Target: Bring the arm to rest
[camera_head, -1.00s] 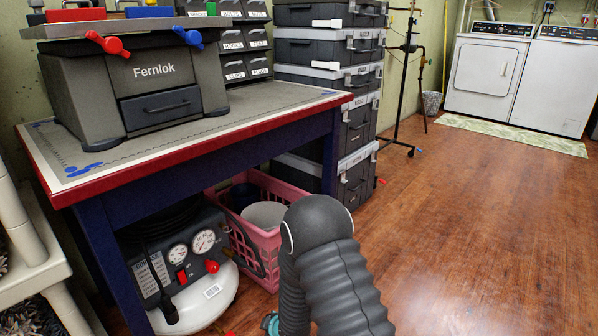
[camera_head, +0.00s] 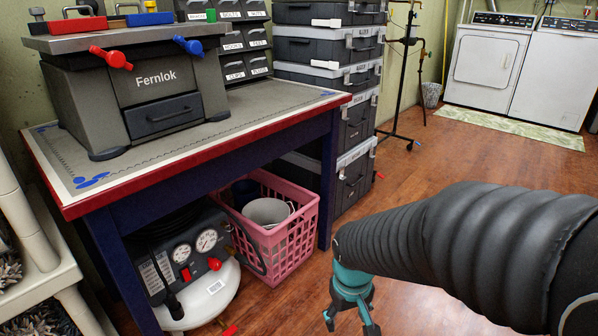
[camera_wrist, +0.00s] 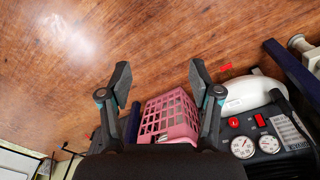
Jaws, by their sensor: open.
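My gripper (camera_head: 351,320) shows in the head view at the lower middle, teal with dark fingers pointing down, at the end of my black ribbed arm. In the wrist view my gripper (camera_wrist: 159,78) has its two fingers spread wide apart with nothing between the tips. It is empty and in the air over the wooden floor (camera_head: 420,312), in front of the workbench (camera_head: 200,190). The lower finger ends are partly cut off by the bottom edge of the head view.
Under the workbench stand a pink basket (camera_head: 303,225) with containers in it and an air compressor (camera_head: 205,290). Stacked black toolboxes (camera_head: 325,48) stand behind. A pale shelf (camera_head: 25,220) is at the left. Open floor reaches to the washer and dryer (camera_head: 490,65).

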